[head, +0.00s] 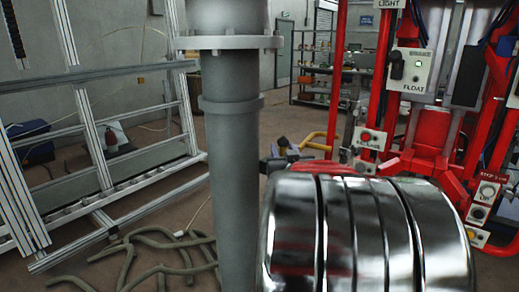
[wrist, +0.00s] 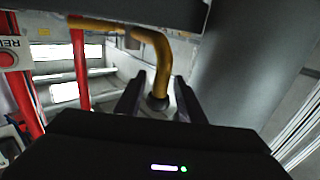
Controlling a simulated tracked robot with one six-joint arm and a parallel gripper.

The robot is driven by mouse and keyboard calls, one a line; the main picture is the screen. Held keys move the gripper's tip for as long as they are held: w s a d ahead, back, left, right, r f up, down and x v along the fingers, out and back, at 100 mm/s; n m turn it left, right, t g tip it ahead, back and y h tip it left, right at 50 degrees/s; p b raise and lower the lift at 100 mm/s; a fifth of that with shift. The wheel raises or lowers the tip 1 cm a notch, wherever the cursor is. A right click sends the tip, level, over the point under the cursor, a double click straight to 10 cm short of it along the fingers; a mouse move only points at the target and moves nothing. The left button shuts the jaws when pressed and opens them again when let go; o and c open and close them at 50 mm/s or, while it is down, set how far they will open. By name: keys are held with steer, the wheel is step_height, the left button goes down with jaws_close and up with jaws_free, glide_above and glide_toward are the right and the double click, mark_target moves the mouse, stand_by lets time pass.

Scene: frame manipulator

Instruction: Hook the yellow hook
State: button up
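The yellow hook (wrist: 161,72) shows in the wrist view as a bent yellow bar. It runs in from the upper left and curves down to a dark end between the two fingers of my gripper (wrist: 159,92). The fingers stand apart, with narrow gaps seen on both sides of the bar. I cannot tell whether the dark end touches the palm. In the head view the yellow hook (head: 318,138) is a small bent bar left of the red frame, behind my shiny arm link. My gripper is mostly hidden there.
A grey flanged pipe (head: 233,150) stands close on the left in the head view; it also fills the wrist view's right side (wrist: 245,60). The red frame with control boxes (head: 410,70) stands right. Aluminium framing (head: 100,150) and loose hoses (head: 150,255) are left.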

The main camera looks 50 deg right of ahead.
steer(key=shift+w, duration=0.15)
steer(key=shift+c, duration=0.4)
jaws_close()
